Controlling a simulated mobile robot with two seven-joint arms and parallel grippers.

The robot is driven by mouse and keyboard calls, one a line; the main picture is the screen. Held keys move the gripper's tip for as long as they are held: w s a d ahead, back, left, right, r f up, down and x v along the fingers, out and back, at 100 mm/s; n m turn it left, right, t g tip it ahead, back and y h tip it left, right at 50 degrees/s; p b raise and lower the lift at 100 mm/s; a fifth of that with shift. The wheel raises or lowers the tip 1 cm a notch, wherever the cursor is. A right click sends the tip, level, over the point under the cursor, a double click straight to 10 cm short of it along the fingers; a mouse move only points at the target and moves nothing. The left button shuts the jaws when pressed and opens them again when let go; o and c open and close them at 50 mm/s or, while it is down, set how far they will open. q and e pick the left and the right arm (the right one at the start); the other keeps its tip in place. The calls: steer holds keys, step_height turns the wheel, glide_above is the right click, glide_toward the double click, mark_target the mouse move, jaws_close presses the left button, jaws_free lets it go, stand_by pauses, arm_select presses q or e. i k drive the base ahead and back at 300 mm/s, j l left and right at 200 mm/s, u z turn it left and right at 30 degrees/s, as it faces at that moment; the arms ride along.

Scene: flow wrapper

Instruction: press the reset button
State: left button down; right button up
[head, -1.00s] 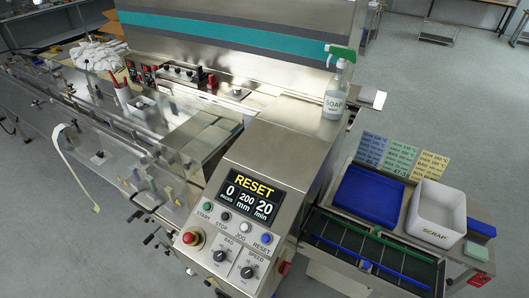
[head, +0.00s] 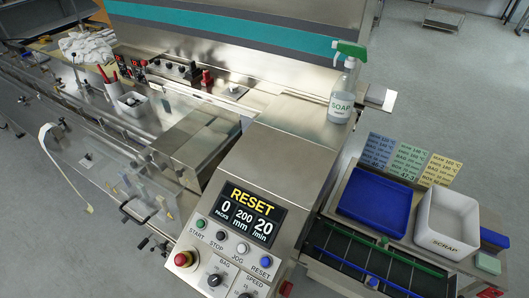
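The blue reset button (head: 266,262) sits at the right end of the button row on the control panel, with the label RESET below it. To its left are the white jog button (head: 242,248), the dark stop button (head: 221,236) and the green start button (head: 201,223). The panel display (head: 242,215) reads RESET, 0, 200 mm and 20 /min. A red emergency stop (head: 183,259) is at the panel's lower left. Neither of my grippers shows in the head view.
A soap spray bottle (head: 343,92) stands on the machine top behind the panel. To the right are a blue tray (head: 342,210), a white scrap bin (head: 422,226) and a dark conveyor (head: 332,247) with green and blue rails. Grey floor lies open at the lower left.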

mark_target(266, 261)
steer(key=k+j, duration=0.1)
steer(key=j, duration=0.4)
steer(key=k+j, duration=0.1)
steer(key=j, duration=0.35)
steer(key=k+j, duration=0.1)
steer(key=j, duration=0.4)
steer(key=u, duration=0.05)
